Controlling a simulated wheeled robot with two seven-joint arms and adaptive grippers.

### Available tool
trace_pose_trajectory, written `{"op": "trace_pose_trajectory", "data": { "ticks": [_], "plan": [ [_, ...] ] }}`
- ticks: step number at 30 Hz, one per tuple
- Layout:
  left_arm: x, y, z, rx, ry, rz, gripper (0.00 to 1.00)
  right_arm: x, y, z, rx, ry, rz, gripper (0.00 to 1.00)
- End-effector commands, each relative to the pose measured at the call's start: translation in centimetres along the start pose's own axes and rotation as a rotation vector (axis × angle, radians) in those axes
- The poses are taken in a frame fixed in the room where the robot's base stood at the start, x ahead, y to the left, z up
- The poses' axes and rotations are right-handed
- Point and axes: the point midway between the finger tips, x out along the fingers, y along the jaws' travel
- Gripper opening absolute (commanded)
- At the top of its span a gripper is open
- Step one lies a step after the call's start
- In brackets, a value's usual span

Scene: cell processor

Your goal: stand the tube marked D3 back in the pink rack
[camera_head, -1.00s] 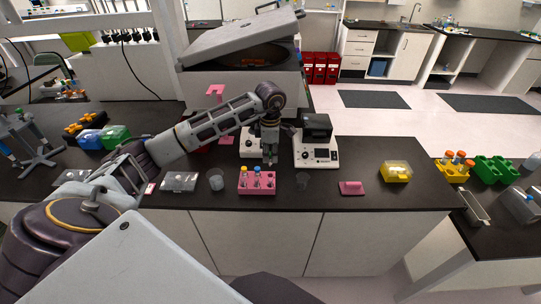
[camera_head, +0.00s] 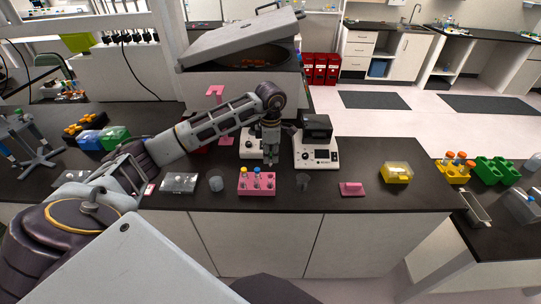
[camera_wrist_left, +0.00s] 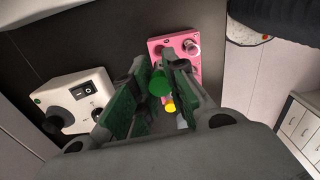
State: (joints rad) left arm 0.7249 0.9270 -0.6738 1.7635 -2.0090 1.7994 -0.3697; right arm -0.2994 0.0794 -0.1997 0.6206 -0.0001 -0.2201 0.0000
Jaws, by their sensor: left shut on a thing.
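In the left wrist view the rack (camera_wrist_left: 157,42) shows beyond my fingers. My left gripper (camera_head: 270,161) points down just above and behind the rack's right end. It is shut on a green-capped tube (camera_wrist_left: 159,84), seen between its fingers in the wrist view. The tube's body is mostly hidden and no D3 mark is readable. My right gripper is out of view.
A white device (camera_head: 318,152) stands behind right, and another white device with a switch (camera_wrist_left: 76,99) is close by. A clear cup (camera_head: 216,184) is left of the rack, a small glass (camera_head: 303,182) right of it. A pink block (camera_head: 352,189) lies farther right.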

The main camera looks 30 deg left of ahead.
Motion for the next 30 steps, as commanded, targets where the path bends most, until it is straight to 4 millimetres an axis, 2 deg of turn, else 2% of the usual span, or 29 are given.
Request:
{"op": "trace_pose_trajectory", "data": {
  "ticks": [18, 30],
  "plan": [
    [3.8, 0.0, 0.0, 0.000, 0.001, 0.000, 0.00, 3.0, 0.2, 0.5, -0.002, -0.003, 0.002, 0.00],
    [4.2, 0.0, 0.0, 0.000, 0.000, 0.000, 0.00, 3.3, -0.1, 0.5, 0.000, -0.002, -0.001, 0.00]
  ]
}}
